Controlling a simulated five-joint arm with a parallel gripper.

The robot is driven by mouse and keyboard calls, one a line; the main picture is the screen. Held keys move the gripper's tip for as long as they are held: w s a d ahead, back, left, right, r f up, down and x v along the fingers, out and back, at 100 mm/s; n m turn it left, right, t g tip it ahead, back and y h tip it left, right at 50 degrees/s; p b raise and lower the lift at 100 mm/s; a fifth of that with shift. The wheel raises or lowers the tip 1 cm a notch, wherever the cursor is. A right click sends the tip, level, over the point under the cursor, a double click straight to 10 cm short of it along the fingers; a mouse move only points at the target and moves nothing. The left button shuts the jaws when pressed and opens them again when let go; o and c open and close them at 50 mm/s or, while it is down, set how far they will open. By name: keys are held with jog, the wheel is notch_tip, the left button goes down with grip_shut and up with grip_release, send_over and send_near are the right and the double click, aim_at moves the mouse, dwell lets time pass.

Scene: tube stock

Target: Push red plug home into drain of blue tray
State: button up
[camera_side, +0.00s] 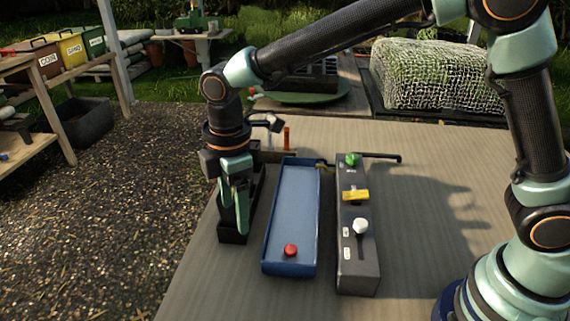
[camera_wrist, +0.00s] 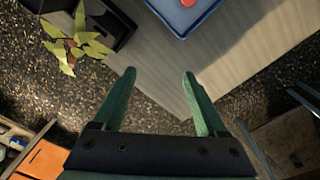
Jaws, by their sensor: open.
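The blue tray (camera_side: 292,215) lies on the table in the side view, long and shallow, with the red plug (camera_side: 290,250) at its near end. I cannot tell how deep the plug sits in the drain. In the wrist view a corner of the blue tray (camera_wrist: 182,22) shows at the top edge, with part of the red plug (camera_wrist: 188,3) cut off by the frame. My gripper (camera_side: 238,218) points down left of the tray, apart from the plug. In the wrist view my gripper (camera_wrist: 159,75) has its green fingers spread with nothing between them.
A grey control box (camera_side: 358,270) with a green knob, yellow handle and white knob stands right of the tray. A black open box (camera_side: 232,237) stands by my gripper; in the wrist view a leafy plant (camera_wrist: 78,42) is beside it. Bare table lies right of the control box.

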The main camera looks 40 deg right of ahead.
jog(key=s+d+r+m+t, duration=0.2)
jog(key=d+r+m, duration=0.55)
jog(key=d, duration=0.55)
jog(key=s+d+r+m+t, duration=0.2)
jog(key=s+d+m+t, duration=0.1)
jog(key=s+d+m, duration=0.75)
jog(key=w+d+r+n+g, duration=0.1)
jog(key=w+d+n, duration=0.1)
jog(key=w, duration=0.4)
jog(key=shift+d+r, duration=0.35)
jog(key=shift+d, duration=0.5)
jog(key=shift+w, duration=0.1)
jog(key=shift+m+t, duration=0.3)
jog(key=shift+t, duration=0.3)
jog(key=shift+s+a+f, duration=0.25)
jog(key=shift+s+a, duration=0.1)
jog(key=shift+s, duration=0.25)
jog(key=shift+s+a+f, duration=0.25)
jog(key=shift+s+a, duration=0.15)
jog(key=shift+s, duration=0.25)
jog(key=shift+s+a+f, duration=0.25)
jog(key=shift+s+a, duration=0.1)
jog(key=shift+s, duration=0.25)
